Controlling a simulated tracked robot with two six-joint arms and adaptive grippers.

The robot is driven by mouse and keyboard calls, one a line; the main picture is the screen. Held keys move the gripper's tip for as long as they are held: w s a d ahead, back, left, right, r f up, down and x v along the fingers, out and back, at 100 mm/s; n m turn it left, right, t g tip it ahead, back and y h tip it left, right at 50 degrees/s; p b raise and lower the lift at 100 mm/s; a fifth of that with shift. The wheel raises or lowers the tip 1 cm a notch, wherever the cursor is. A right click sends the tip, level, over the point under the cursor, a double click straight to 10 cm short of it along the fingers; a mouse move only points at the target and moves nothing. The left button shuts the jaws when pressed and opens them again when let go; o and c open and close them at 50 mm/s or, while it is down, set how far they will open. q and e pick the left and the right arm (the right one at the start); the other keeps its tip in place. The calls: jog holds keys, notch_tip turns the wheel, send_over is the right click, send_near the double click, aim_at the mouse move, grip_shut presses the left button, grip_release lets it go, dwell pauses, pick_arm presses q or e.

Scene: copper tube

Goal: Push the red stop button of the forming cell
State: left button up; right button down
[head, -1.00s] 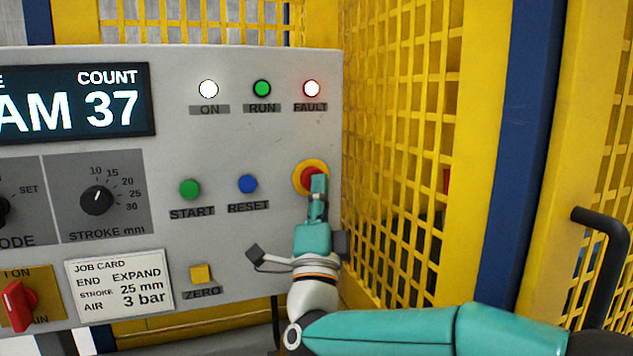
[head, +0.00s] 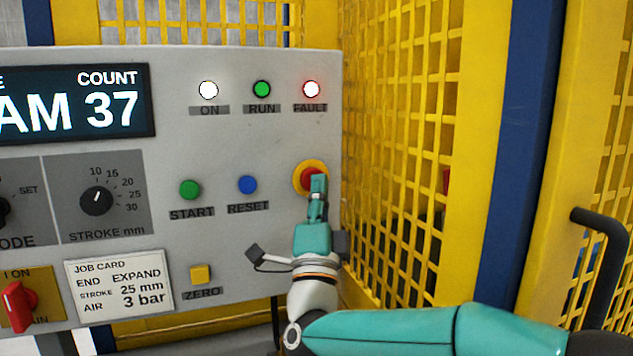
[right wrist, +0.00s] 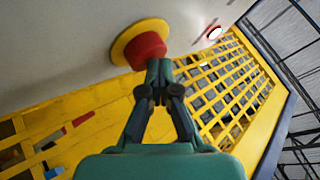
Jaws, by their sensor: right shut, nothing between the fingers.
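The red stop button (head: 306,174) sits on a yellow round plate at the right side of the grey panel (head: 275,135). It also shows in the right wrist view (right wrist: 145,49), standing out from its yellow ring. My right gripper (head: 319,182) is shut and empty. In the head view its fingertips cover the lower right part of the button. In the right wrist view the closed fingertips (right wrist: 159,68) are at the lower right edge of the red cap; I cannot tell whether they touch it. My left gripper is not in view.
A green START button (head: 189,190), a blue RESET button (head: 247,185) and a yellow ZERO button (head: 200,273) lie left of the gripper. A yellow mesh guard (head: 395,130) stands close on the right. A black handle (head: 603,262) is at far right.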

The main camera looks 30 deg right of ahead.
jog(key=shift+w+f, duration=0.1)
jog(key=shift+w, duration=0.05)
jog(key=shift+w+b, duration=0.25)
jog(key=shift+b, duration=0.25)
dwell(0.4)
jog(key=shift+s+b, duration=0.15)
jog(key=shift+b, duration=0.6)
jog(key=shift+f, duration=0.1)
